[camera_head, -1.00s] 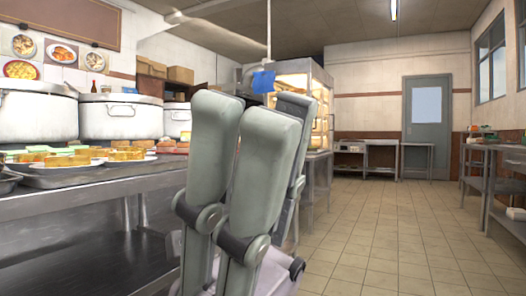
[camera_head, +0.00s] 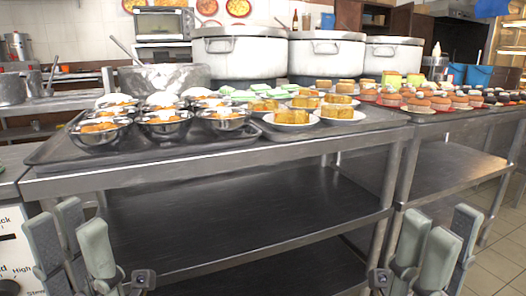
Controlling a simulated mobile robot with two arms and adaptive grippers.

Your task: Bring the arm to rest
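The steel counter (camera_head: 260,163) holds a dark tray (camera_head: 60,150) of metal bowls (camera_head: 165,125), plates of yellow cakes (camera_head: 338,112) and large stockpots (camera_head: 240,55). Its lower shelf (camera_head: 240,220) is bare. A second steel table (camera_head: 455,170) adjoins at right. Tiled floor (camera_head: 495,265) is clear at the lower right.

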